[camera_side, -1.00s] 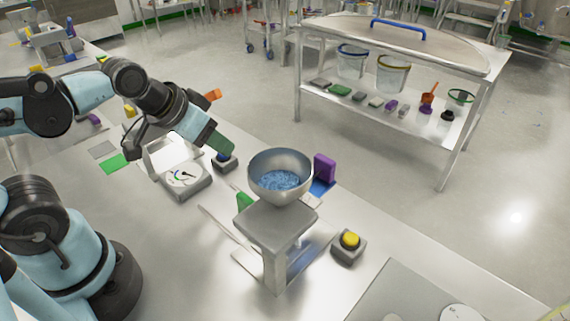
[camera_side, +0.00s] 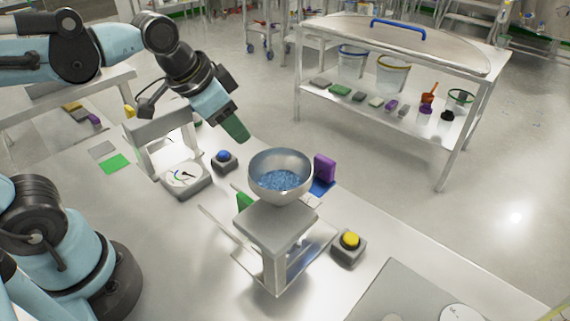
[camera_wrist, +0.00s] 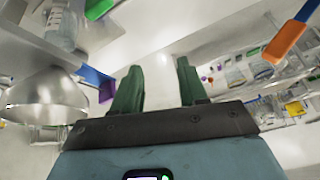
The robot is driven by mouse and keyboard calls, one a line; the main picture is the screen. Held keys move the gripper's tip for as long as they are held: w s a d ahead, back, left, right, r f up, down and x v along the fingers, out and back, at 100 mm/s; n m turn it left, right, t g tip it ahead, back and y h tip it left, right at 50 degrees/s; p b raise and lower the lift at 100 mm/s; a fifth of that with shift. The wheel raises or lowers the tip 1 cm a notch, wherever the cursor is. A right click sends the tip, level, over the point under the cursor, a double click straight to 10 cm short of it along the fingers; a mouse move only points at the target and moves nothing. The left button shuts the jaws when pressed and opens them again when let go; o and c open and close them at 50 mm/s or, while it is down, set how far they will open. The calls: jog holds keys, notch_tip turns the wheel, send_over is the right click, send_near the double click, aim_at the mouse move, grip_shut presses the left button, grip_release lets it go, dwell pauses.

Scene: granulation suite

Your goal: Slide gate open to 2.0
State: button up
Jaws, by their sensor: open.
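My gripper (camera_side: 238,134) hangs in the air above the table, behind and left of a steel bowl (camera_side: 268,192) holding blue granules. In the wrist view its two green fingers (camera_wrist: 158,66) are apart with nothing between them. A purple block (camera_side: 324,168) stands by a flat blue piece (camera_side: 321,188) right of the bowl; both also show at left in the wrist view. No part is clearly recognisable as the slide gate. A dial gauge (camera_side: 183,178) sits at left; its reading is too small to tell.
The bowl is above a grey stand (camera_side: 275,222). A blue button (camera_side: 224,157) is below left of my gripper, and a yellow button (camera_side: 349,240) is right of the stand. A blue bar with an orange end (camera_wrist: 286,40) is upper right in the wrist view. A side bench is behind.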

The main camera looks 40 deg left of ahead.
jog(key=w+d+r+m+g, duration=0.3)
jog(key=w+d+r+m, duration=0.2)
jog(key=d+m, duration=0.3)
jog(key=m+g, duration=0.3)
jog(key=m, duration=0.3)
send_near(325, 158)
jog(key=f, duration=1.1)
jog(key=shift+s+d, duration=0.15)
jog(key=shift+d, duration=0.05)
grip_shut()
